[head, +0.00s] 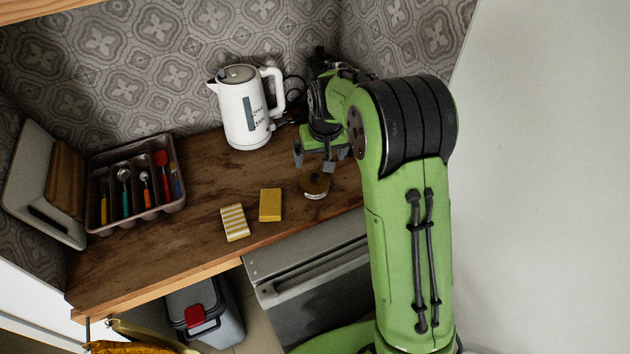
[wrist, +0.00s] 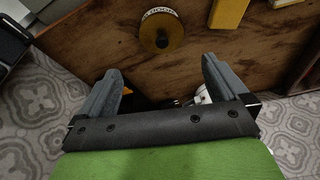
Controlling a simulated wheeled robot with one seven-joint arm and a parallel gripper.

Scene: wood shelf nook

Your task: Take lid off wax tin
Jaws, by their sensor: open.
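The wax tin (head: 315,184) is a small round brown tin with a white label, standing on the wooden counter. In the wrist view its round brown top (wrist: 172,30) shows from above, with a dark knob in the middle. The lid appears to be on the tin. My gripper (head: 319,160) is above the tin and slightly toward the wall. In the wrist view the two grey fingers of my gripper (wrist: 162,72) are spread wide with nothing between them. The tin lies beyond the fingertips, apart from them.
A white kettle (head: 243,112) stands left of my gripper by the tiled wall. A yellow block (head: 270,205) and a striped block (head: 234,223) lie left of the tin. A cutlery tray (head: 137,217) is at the far left. Bare counter lies between tray and blocks.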

